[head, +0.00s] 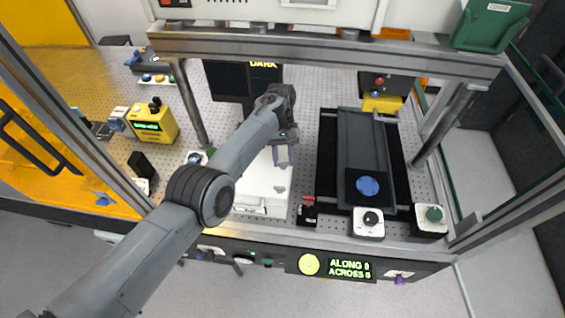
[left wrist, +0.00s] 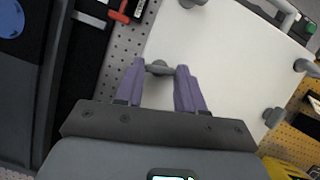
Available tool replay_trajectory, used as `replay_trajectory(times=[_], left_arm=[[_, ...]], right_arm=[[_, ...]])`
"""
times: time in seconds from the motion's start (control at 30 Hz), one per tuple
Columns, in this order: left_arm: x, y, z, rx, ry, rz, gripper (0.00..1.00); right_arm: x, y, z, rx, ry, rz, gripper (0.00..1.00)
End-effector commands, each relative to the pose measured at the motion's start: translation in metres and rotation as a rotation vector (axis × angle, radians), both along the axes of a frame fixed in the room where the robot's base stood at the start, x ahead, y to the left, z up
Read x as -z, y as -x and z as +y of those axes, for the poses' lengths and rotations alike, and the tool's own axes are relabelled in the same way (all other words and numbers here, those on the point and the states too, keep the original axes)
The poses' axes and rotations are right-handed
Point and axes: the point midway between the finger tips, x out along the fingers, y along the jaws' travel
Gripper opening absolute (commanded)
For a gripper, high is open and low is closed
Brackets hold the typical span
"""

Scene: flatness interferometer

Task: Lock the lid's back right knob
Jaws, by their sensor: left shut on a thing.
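The white lid (head: 262,182) lies flat in the middle of the bench, partly hidden by my left arm in the head view. It also shows in the left wrist view (left wrist: 225,60). My left gripper (head: 283,160) is over the lid's back right corner, pointing down. In the left wrist view its purple fingers (left wrist: 158,78) are shut on the grey back right knob (left wrist: 158,67), one on each side. Other grey knobs are the front right one (left wrist: 190,3), one near the lid's far edge (left wrist: 305,67) and one at lower right (left wrist: 272,117). My right gripper is not in view.
A dark stage (head: 362,140) with a blue disc (head: 368,186) stands right of the lid. A red-handled clamp (head: 308,205) sits between them at the front. Metal posts and a crossbar (head: 330,48) frame the bench. A yellow meter (head: 155,125) stands at left.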

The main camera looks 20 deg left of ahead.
Motion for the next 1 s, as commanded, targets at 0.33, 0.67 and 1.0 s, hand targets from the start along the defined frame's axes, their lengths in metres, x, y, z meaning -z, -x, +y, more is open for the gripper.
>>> replay_trajectory(times=[0.33, 0.67, 1.0], left_arm=[[0.002, -0.001, -0.001, 0.16, -0.001, -0.003, 0.08], [0.0, -0.001, -0.002, 0.193, -0.001, -0.002, 0.08], [0.001, -0.001, -0.002, 0.191, 0.0, -0.002, 0.5]], right_arm=[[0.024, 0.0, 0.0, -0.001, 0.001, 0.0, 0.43], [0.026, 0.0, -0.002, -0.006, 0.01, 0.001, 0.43], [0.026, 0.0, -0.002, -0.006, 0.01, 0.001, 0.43]])
